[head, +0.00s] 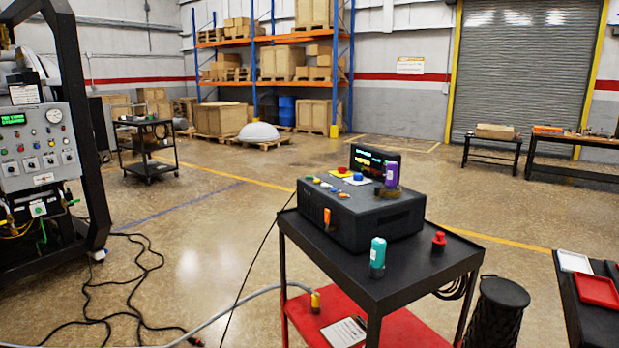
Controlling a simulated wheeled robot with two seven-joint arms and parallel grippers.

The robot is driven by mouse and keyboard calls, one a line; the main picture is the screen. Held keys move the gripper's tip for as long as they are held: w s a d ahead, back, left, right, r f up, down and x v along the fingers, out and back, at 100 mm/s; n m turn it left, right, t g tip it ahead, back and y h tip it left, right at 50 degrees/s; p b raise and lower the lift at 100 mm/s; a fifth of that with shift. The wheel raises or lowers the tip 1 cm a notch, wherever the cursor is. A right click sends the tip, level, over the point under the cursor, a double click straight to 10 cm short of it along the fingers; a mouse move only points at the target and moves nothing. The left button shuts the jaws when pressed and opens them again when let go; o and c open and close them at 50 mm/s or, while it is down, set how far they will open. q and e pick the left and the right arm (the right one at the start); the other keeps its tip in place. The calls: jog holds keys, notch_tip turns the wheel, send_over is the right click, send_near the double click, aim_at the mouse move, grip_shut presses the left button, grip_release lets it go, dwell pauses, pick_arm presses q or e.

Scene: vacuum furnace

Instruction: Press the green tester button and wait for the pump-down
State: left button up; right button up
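A black tester box (362,216) stands on the black top of a cart (400,284) right of centre. A small dark display (375,160) with coloured text stands at the back of the box; the text is unreadable. Neither of my grippers is in view.
A furnace control panel (38,146) with a lit green display stands at the left. A teal bottle (377,253) and a red-topped item (438,241) stand on the cart. A purple bottle (391,176) is on the box. Cables (150,275) cross the floor.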

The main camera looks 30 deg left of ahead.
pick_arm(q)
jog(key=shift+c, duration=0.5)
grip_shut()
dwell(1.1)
